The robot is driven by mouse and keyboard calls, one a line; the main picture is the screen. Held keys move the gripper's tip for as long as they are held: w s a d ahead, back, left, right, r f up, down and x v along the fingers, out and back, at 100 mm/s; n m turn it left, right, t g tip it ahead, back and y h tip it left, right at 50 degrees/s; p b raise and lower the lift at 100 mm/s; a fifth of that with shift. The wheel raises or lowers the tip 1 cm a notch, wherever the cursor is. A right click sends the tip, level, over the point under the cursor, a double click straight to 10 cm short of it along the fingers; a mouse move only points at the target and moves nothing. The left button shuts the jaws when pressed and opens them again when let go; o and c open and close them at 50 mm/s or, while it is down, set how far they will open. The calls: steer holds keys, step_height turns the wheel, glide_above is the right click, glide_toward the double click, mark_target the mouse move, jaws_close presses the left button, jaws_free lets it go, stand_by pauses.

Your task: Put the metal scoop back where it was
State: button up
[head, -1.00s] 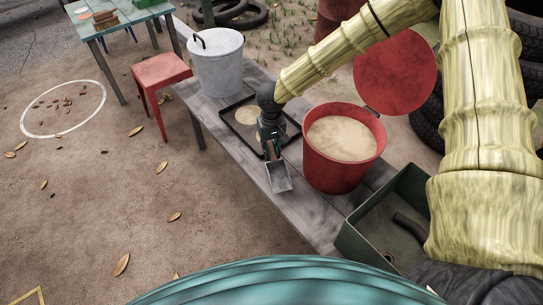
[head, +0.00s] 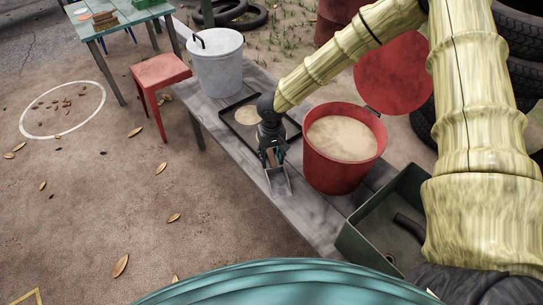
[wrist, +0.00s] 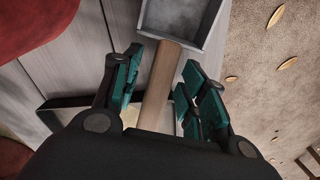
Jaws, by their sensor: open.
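The metal scoop (head: 279,182) has a grey square pan and a wooden handle. It appears to rest on the grey plank bench (head: 308,217), near the front edge, left of the red bucket. My gripper (head: 272,160) is low over the handle. In the wrist view the wooden handle (wrist: 160,85) lies between the two teal fingers of my gripper (wrist: 160,78), with gaps on both sides. The grey pan (wrist: 178,18) points away from my gripper. The near end of the handle is hidden by my gripper.
A red bucket (head: 325,170) of pale grain stands close to the right. A dark tray (head: 238,127) with a pale round patch lies behind my gripper. A white lidded bucket (head: 218,72) stands farther back. A green bin (head: 362,238) is at the right.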

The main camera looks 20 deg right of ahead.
mark_target(271, 155)
step_height(271, 155, up, 12)
steer(key=p, duration=0.2)
steer(key=shift+r, duration=0.15)
stand_by(0.5)
